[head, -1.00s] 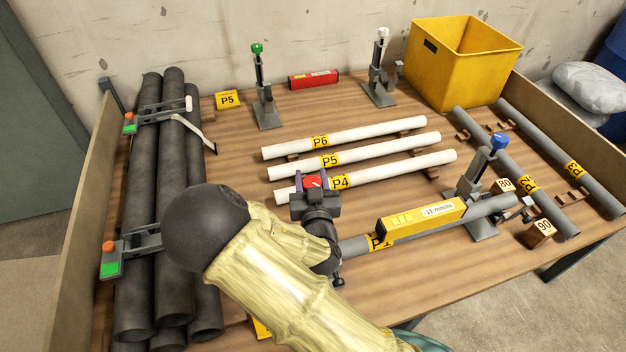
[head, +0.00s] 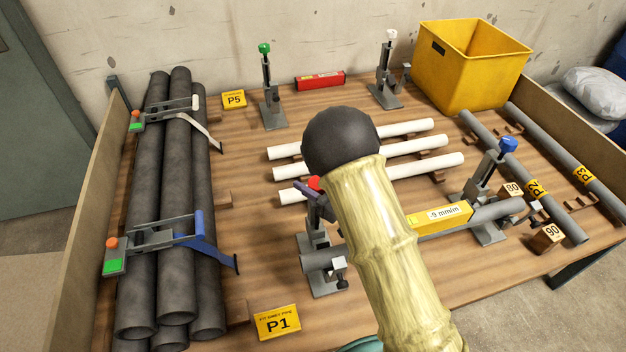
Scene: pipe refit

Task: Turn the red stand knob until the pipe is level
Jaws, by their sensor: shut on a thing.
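The red knob (head: 315,183) tops a grey stand (head: 320,272) left of my arm. My gripper (head: 316,190) is shut on the red knob; my arm hides most of its jaws. The grey pipe (head: 323,260) rests across this stand and the blue-knobbed stand (head: 490,212) to the right, its middle hidden behind my arm. A yellow digital level (head: 440,219) lies on the pipe and reads -9 mm/m. The blue knob (head: 508,145) is untouched.
White pipes (head: 415,146) lie behind my arm. Dark pipes (head: 160,210) are clamped at the left. A P1 sign (head: 278,322) stands at the front. Stands with a green knob (head: 264,48) and a white knob (head: 391,35), and a yellow bin (head: 470,65), are at the back.

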